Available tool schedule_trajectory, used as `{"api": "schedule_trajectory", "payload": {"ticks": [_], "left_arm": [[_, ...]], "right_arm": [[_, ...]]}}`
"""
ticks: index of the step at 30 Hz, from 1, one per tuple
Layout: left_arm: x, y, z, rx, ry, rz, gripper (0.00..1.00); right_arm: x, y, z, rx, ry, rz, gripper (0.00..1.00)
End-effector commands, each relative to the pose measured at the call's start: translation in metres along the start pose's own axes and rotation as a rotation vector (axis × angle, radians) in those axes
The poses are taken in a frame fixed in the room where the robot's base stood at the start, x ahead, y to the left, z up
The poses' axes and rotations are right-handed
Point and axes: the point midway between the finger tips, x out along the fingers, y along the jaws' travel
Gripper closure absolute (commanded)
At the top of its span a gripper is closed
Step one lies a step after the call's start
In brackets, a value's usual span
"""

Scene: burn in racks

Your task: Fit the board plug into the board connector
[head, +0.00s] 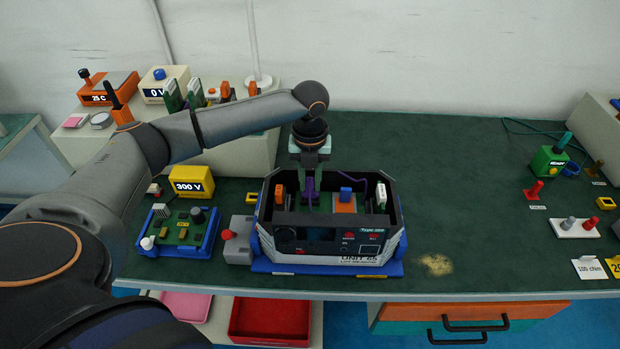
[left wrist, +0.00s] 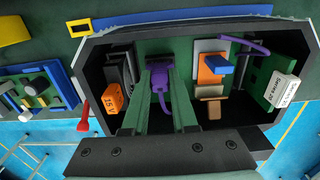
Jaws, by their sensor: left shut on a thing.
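My left gripper (head: 309,172) reaches down from above into the open case of the unit (head: 325,244). It is shut on the purple board plug (head: 309,190), which is inside the case on its left half. In the left wrist view the plug (left wrist: 159,86) shows between the two green fingers (left wrist: 160,118), with its wide dark purple head at the far end. The board connector is not clearly visible; the plug and fingers cover that area, so I cannot tell whether the plug is seated. My right gripper is not in view.
Inside the case, an orange block (left wrist: 113,101) stands left of the fingers; a blue-topped part (left wrist: 216,64) and a white-labelled block (left wrist: 283,91) stand right. A purple cable (left wrist: 244,46) runs along the far wall.

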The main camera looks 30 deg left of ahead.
Motion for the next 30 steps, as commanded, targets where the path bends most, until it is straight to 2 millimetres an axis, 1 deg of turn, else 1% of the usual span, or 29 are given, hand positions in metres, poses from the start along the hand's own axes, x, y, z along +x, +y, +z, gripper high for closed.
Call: {"api": "schedule_trajectory", "payload": {"ticks": [21, 22, 30], "left_arm": [[0.016, 0.000, -0.001, 0.000, 0.002, 0.001, 1.00], [0.016, 0.000, -0.001, 0.000, 0.002, 0.001, 0.73], [0.015, 0.000, 0.000, 0.000, 0.001, 0.001, 0.43]], "right_arm": [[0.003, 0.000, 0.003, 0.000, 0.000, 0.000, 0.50], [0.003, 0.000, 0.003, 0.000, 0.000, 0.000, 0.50], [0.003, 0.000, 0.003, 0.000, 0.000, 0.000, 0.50]]}}
